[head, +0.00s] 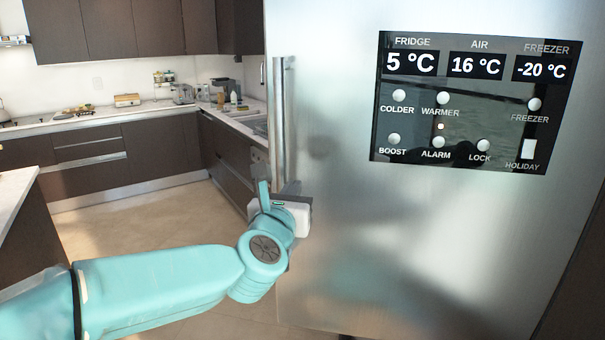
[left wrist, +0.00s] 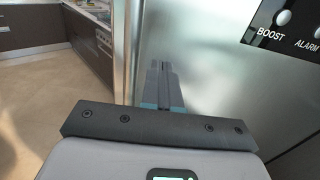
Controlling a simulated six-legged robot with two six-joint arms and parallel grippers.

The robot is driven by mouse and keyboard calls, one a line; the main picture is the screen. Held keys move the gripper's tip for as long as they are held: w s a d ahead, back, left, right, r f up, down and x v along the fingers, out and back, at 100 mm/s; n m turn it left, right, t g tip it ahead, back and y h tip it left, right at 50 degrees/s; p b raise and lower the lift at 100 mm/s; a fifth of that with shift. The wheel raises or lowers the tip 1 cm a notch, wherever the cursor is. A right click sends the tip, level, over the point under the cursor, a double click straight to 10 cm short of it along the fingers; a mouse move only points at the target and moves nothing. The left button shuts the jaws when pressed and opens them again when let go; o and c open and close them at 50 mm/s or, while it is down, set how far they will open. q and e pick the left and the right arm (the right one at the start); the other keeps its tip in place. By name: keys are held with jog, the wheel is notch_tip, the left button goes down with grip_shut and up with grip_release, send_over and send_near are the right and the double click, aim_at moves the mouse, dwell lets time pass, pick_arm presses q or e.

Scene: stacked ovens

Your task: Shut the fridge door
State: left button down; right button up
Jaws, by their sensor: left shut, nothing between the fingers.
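The fridge door (head: 400,240) is a large brushed-steel panel filling the right half of the head view, with a vertical bar handle (head: 279,120) along its left edge. The door's steel face also fills the right of the left wrist view (left wrist: 225,75). How far the door stands open cannot be told. My left gripper (head: 291,187) is at the door's left edge, near the lower end of the handle. In the left wrist view its fingers (left wrist: 162,80) are together, empty, and point at the steel face beside the handle. Whether they touch it is unclear. My right gripper is not in view.
A black control panel (head: 460,105) with temperature displays and buttons is on the door. Dark cabinets with a light counter (head: 110,115) run along the back left. A counter corner (head: 15,185) stands at the left edge. The tiled floor (head: 140,215) between is clear.

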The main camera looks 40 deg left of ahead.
aim_at(305, 169)
pick_arm(q)
jog(key=p+x, duration=0.2)
jog(key=x, duration=0.6)
jog(key=shift+w, duration=0.1)
